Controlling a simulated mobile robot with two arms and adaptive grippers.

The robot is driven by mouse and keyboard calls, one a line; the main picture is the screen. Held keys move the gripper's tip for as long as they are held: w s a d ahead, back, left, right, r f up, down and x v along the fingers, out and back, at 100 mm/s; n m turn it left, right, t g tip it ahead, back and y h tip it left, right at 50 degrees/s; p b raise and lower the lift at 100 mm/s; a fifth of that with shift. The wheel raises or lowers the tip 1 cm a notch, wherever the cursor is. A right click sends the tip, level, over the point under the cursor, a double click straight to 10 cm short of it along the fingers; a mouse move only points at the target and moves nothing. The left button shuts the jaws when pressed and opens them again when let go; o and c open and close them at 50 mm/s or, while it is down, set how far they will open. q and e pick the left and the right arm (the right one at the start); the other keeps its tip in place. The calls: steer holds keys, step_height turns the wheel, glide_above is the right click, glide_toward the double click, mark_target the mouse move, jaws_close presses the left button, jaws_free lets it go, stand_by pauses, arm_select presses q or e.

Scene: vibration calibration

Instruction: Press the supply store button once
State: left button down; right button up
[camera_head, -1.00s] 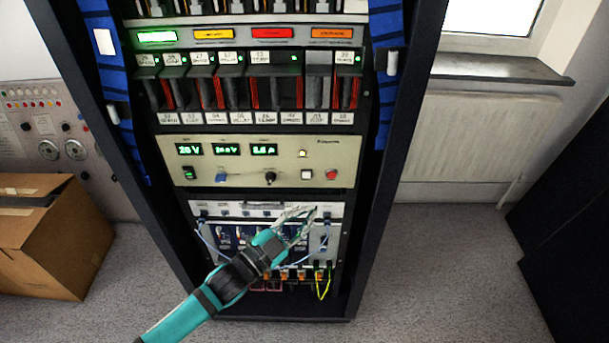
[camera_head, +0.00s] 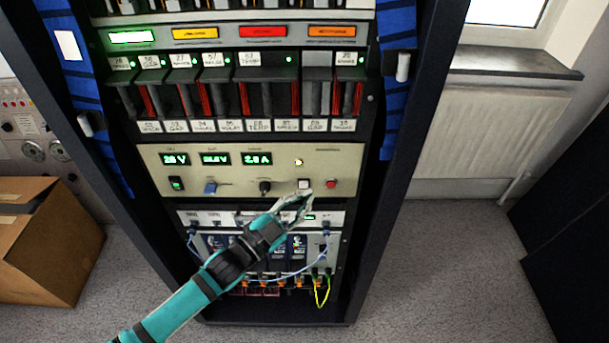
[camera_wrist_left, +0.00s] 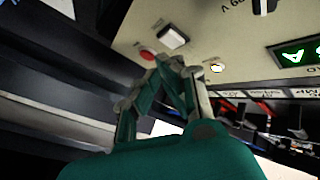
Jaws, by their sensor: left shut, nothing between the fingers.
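The beige supply panel (camera_head: 215,190) in the rack has a white square button (camera_head: 304,184) and a red button (camera_head: 331,184) at its right. Both show in the left wrist view, the white button (camera_wrist_left: 173,37) beside the red one (camera_wrist_left: 148,54). Their labels are too small to read, so I cannot tell which is the store button. My left gripper (camera_head: 305,197) is shut and empty, its tips just below the white button. In the wrist view the gripper (camera_wrist_left: 172,62) is close to both buttons; contact cannot be told. My right gripper is not in view.
Knobs, a switch and green displays (camera_head: 216,159) fill the panel's left. Below is a cabled unit (camera_head: 310,255).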

arm_select(q)
steer(key=shift+w+r, duration=0.1)
steer(key=shift+w, duration=0.1)
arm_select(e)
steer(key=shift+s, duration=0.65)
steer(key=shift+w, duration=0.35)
arm_select(q)
steer(key=shift+w, duration=0.15)
steer(key=shift+w, duration=0.3)
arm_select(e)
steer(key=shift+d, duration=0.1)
arm_select(q)
steer(key=shift+w, duration=0.4)
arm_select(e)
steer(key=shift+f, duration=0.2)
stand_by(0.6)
arm_select(q)
steer(key=shift+s, duration=0.15)
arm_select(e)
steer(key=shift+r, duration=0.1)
arm_select(q)
steer(key=shift+s, duration=0.7)
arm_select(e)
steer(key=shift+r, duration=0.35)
